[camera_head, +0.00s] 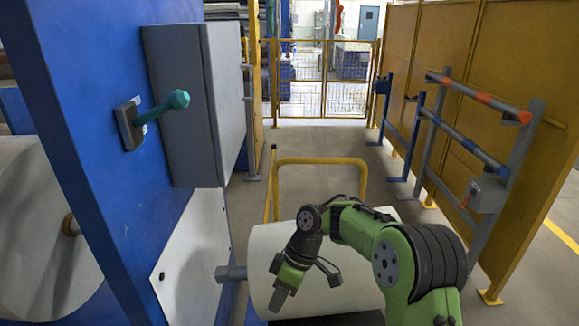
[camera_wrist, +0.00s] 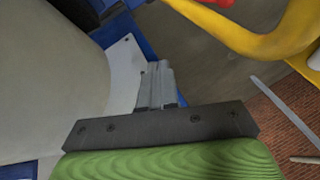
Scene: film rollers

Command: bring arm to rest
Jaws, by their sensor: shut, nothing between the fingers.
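My green and dark arm reaches in from the lower right in the head view. My gripper (camera_head: 280,296) hangs pointing downward in front of a large white roller (camera_head: 345,278). In the wrist view my gripper (camera_wrist: 156,70) shows as grey fingers closed together, with nothing between them. The pale roller (camera_wrist: 50,75) fills the left of the wrist view. Whether the gripper touches the roller cannot be told; it overlaps it in the head view.
A blue machine panel (camera_head: 95,90) with a teal-knobbed lever (camera_head: 160,107) and a grey box (camera_head: 200,100) stands left. A yellow rail (camera_head: 320,162) is behind the roller. A rack with bars (camera_head: 470,140) stands right. Open floor (camera_head: 330,142) lies beyond the rail.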

